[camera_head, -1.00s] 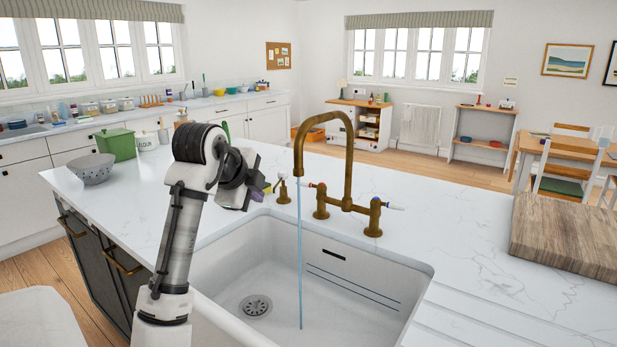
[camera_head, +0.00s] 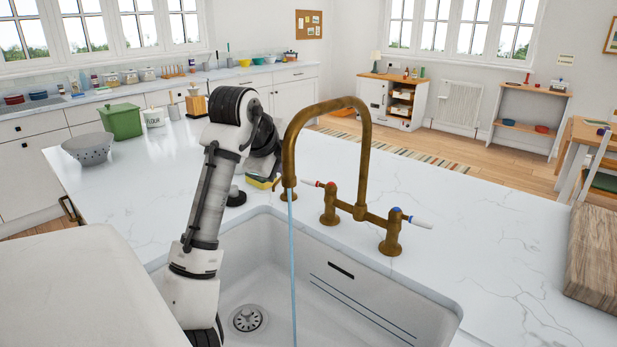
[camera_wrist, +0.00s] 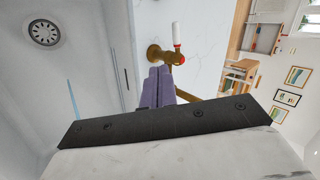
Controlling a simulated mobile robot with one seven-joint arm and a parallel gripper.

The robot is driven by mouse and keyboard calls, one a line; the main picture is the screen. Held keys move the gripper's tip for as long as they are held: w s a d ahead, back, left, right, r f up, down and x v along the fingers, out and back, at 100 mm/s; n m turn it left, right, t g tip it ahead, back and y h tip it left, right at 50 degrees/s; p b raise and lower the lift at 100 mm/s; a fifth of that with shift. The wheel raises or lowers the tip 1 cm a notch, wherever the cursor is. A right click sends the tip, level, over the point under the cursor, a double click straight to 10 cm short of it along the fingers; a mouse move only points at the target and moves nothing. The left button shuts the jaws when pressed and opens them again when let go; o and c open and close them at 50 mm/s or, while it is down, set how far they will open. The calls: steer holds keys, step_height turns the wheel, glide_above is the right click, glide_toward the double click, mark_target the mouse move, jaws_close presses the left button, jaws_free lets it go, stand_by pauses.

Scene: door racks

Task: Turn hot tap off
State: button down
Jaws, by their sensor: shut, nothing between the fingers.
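The brass mixer tap (camera_head: 360,150) stands behind the white sink (camera_head: 385,305), and a thin blue stream of water (camera_head: 293,265) runs from its spout. The hot tap is the left valve (camera_head: 329,207), marked red, with a white lever (camera_head: 315,184) pointing left. In the wrist view the white hot lever (camera_wrist: 177,37) points up from its brass valve, just beyond and right of my fingertips. My gripper (camera_wrist: 160,70) is shut and empty, with purple fingers side by side. A small gap to the lever seems to remain. In the head view the fingers are largely hidden around the spout.
The blue-marked cold valve (camera_head: 393,230) has its lever pointing right. A yellow-green sponge (camera_head: 262,182) and a dark round item (camera_head: 236,197) lie by the sink's back left. A colander (camera_head: 88,148) and green bin (camera_head: 121,120) stand left. A wooden board (camera_head: 594,245) lies right.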

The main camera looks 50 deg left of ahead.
mark_target(307, 180)
steer(key=w+r+p+x, duration=0.1)
steer(key=p+x, duration=0.3)
steer(key=x, duration=0.8)
steer(key=shift+w+a, duration=0.45)
steer(key=shift+w, duration=0.05)
steer(key=shift+r, duration=0.2)
steer(key=shift+w+a+p, duration=0.5)
steer(key=shift+w+p, duration=0.05)
steer(key=shift+p, duration=0.05)
steer(key=shift+w+a+f, duration=0.1)
steer(key=shift+a, duration=0.1)
